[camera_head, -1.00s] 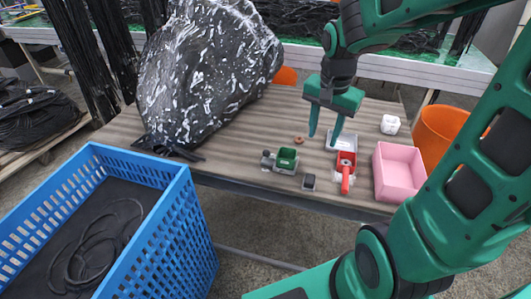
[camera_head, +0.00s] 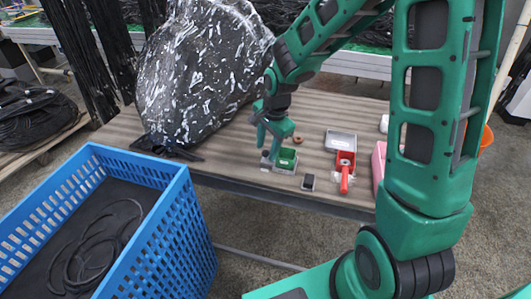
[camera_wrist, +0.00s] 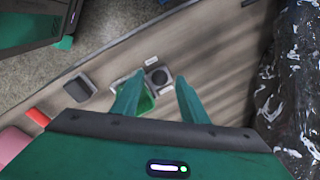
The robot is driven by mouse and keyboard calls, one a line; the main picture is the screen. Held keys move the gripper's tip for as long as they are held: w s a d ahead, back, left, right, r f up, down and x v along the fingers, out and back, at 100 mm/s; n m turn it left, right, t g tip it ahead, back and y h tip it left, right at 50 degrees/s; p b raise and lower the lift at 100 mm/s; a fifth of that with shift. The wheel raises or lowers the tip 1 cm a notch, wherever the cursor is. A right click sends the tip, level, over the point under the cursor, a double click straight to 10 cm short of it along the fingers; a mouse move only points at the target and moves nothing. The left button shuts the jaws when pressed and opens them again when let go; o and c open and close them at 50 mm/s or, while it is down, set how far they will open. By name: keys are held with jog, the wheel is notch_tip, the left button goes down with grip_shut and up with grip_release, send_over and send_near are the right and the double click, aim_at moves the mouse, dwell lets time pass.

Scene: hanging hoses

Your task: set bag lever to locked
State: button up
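A small grey device with a green block (camera_head: 287,158) and a dark round knob sits near the table's front edge. In the wrist view the green block (camera_wrist: 147,103) and the knob (camera_wrist: 159,76) lie between and just beyond my fingertips. My gripper (camera_head: 271,146) is open and empty, pointing down above this device and partly hiding it. A red handle (camera_head: 345,178) on a red-and-grey piece lies to its right. I cannot tell which part is the bag lever, or whether a fingertip touches the device. The large black-and-white speckled bag (camera_head: 200,75) stands to the left.
A small dark box (camera_head: 308,182), a brown ring (camera_head: 298,140) and a grey tray (camera_head: 341,141) are close by on the table. A pink box (camera_head: 379,162) is partly behind my arm. A blue crate (camera_head: 150,230) with a black hose stands in front.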

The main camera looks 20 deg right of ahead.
aim_at(267, 152)
jog(key=shift+w+a+f, duration=0.1)
jog(key=shift+w+f, duration=0.05)
jog(key=shift+f, duration=0.65)
jog(key=shift+w+f, duration=0.1)
jog(key=shift+f, duration=0.65)
jog(key=shift+c, duration=0.6)
grip_shut()
jog(key=shift+d, duration=0.2)
